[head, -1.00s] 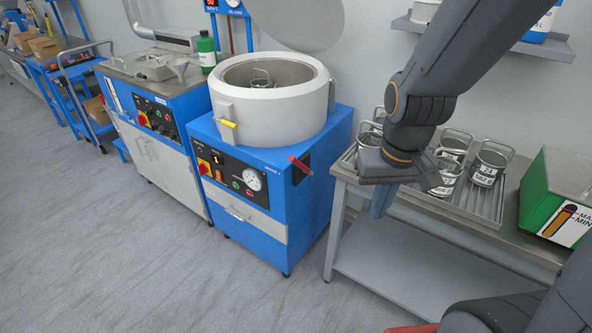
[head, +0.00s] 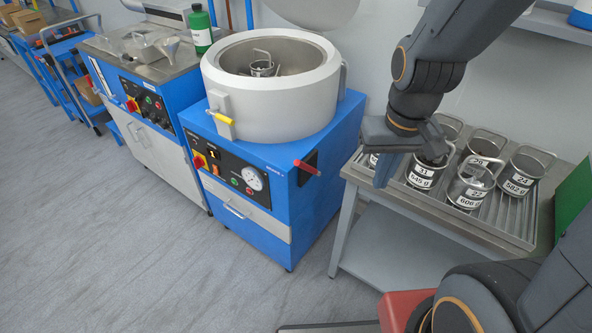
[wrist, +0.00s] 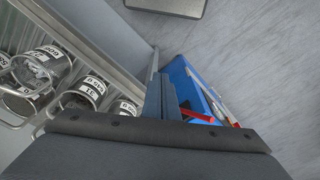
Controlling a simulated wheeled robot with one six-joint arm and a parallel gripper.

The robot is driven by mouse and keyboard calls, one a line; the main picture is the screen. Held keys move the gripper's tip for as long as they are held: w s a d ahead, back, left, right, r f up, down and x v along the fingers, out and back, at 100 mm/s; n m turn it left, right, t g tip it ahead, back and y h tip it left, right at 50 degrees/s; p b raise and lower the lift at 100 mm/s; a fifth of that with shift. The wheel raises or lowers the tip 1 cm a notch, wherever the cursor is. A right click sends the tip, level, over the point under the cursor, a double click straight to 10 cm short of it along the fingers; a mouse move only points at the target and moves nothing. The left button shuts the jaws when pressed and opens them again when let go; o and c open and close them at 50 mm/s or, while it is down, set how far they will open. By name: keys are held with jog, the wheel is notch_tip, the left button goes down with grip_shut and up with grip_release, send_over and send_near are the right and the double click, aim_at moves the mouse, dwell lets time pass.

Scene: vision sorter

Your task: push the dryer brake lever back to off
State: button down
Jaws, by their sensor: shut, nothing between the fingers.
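The blue dryer (head: 285,210) with its round grey drum stands left of centre in the head view, lid raised. The lever also shows in the wrist view (wrist: 197,116), just right of the fingers. My gripper (head: 384,172) points downward to the right of the lever, apart from it, in front of the rack table. In the wrist view the fingers (wrist: 169,93) are together and empty.
A steel table (head: 370,189) with a ribbed tray of several labelled metal baskets (head: 467,190) stands beside and behind my gripper. A yellow handle (head: 222,118) is on the drum's front. Clear floor (head: 120,240) lies in front of the dryer.

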jog(key=a+f+n+g+h+b, duration=0.2)
jog(key=a+f+n+b, duration=0.1)
jog(key=a+f+n, duration=0.3)
jog(key=n+t+h+b, duration=0.5)
jog(key=n+t+b, duration=0.3)
jog(key=n, duration=1.2)
send_near(306, 167)
jog(key=s+a+f+t+p, duration=0.1)
jog(key=s+a+f, duration=0.3)
jog(key=a+f, duration=0.1)
jog(key=shift+w+a+r, duration=0.1)
jog(key=shift+w, duration=0.1)
jog(key=w+d+f+p, duration=0.2)
jog(key=w+d+f, duration=0.1)
jog(key=w+d, duration=0.5)
jog(key=shift+f, duration=0.2)
jog(key=shift+a+r+p, duration=0.1)
jog(key=shift+p, duration=0.2)
